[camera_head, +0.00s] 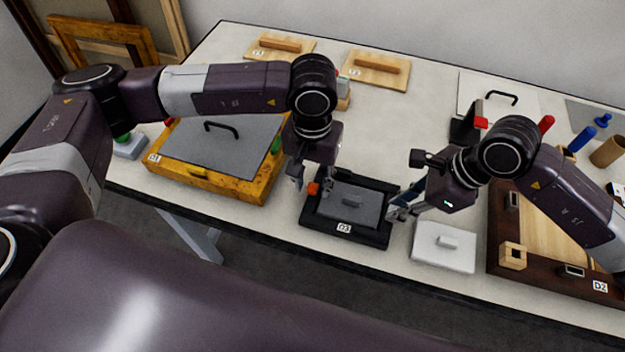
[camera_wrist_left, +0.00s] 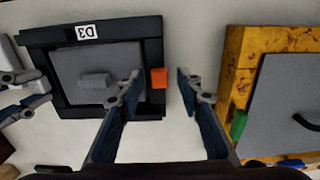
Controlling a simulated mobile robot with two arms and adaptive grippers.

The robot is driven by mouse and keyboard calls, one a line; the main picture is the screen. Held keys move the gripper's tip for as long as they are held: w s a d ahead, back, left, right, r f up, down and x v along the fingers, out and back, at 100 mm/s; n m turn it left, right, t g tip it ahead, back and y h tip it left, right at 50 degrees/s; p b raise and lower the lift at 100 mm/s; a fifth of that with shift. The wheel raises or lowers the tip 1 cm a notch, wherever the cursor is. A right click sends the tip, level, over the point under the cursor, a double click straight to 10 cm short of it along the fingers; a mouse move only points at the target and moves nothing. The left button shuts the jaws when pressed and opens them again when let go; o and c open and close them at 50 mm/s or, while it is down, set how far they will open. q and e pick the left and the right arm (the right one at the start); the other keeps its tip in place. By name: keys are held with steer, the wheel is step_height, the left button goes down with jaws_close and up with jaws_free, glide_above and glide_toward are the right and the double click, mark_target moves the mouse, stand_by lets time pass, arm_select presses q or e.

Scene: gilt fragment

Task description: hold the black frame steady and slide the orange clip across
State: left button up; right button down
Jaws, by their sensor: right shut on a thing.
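The black frame (camera_head: 372,238) lies on the table with a grey panel (camera_head: 347,205) and a D3 label; it also shows in the left wrist view (camera_wrist_left: 152,50). The orange clip (camera_head: 313,188) sits on the frame's left bar and shows in the left wrist view (camera_wrist_left: 159,78). My left gripper (camera_wrist_left: 162,82) is open, with its fingers on either side of the clip and a clear gap on one side. In the head view the left gripper (camera_head: 312,182) is over that left bar. My right gripper (camera_head: 395,205) is shut on the frame's right side.
A yellow frame with a grey panel (camera_head: 259,189) stands left of the black frame. A white block (camera_head: 443,258) and a dark wooden tray (camera_head: 494,235) are to the right. Wooden boards with handles (camera_head: 380,72) lie behind. Bare table lies between them.

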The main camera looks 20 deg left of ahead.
arm_select(q)
jaws_close()
stand_by(0.3)
steer(key=shift+d, duration=0.1)
steer(key=shift+d, duration=1.05)
jaws_free()
steer(key=shift+a, duration=0.1)
step_height(320, 180, up, 12)
